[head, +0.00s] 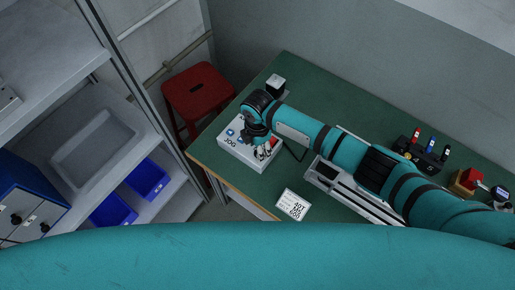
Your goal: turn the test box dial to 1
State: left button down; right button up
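A white box with "JOG" lettering (234,147), which looks like the test box, sits at the left corner of the green table. Blue markings show on its top. My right gripper (264,151) points down over the right part of this box, at or just above its top. Its fingers are small and partly covered by the wrist, so I cannot tell whether they are open or shut. The dial and its setting cannot be made out. My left gripper is not in view.
A red stool (199,93) and grey shelves with blue bins (148,180) stand left.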

notch_tip(320, 180, up, 10)
jog(key=shift+r, duration=0.15)
dwell(0.7)
